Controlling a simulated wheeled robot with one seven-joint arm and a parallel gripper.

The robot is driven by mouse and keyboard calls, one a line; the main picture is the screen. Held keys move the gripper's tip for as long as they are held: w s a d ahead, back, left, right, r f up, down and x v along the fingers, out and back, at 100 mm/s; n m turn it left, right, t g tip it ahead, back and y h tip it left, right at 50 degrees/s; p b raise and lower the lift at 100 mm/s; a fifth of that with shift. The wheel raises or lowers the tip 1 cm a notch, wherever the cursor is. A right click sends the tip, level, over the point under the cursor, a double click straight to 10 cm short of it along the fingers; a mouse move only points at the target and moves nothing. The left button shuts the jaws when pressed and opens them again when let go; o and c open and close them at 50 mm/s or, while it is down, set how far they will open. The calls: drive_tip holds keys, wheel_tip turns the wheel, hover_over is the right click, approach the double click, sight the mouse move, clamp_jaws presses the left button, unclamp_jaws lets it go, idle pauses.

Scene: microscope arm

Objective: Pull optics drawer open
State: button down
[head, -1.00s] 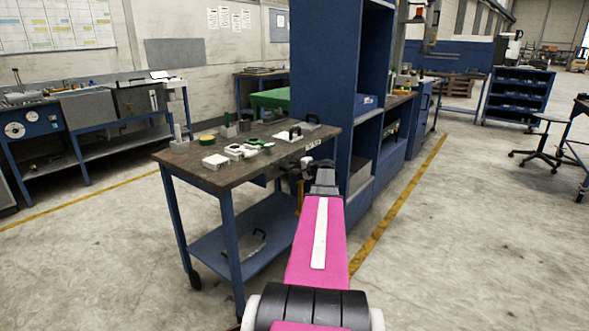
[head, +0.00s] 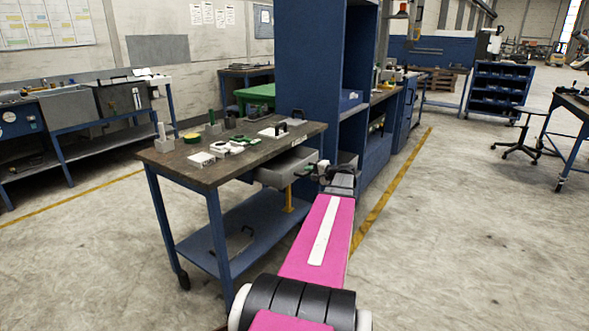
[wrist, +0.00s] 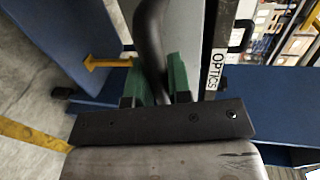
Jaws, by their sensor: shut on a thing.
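The optics drawer (head: 287,168) is a grey box sticking out from under the right side of the dark worktop. My gripper (head: 321,172) is at its outer front end. In the wrist view, the gripper (wrist: 158,80) has green-padded fingers shut around a dark curved bar handle (wrist: 150,30). A white label reading OPTICS (wrist: 216,69) is to the right of the fingers. The drawer's inside is too small to make out in the head view, and the arm partly hides its front.
The blue-framed wheeled workbench (head: 214,174) carries white parts and small tools. A yellow post (head: 289,199) is under the drawer. Open floor lies to the right, past a yellow line (head: 393,187).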

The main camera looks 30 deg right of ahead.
drive_tip(key=f+v, duration=0.1)
drive_tip(key=v, duration=0.6)
drive_tip(key=shift+s+d+f, duration=0.15)
drive_tip(key=shift+s+f, duration=0.1)
drive_tip(key=shift+s, duration=0.05)
drive_tip(key=c, duration=1.1)
unclamp_jaws()
drive_tip(key=shift+o, duration=0.2)
drive_tip(key=v, duration=1)
drive_tip(key=shift+s+d, duration=0.2)
drive_tip(key=shift+s, duration=0.15)
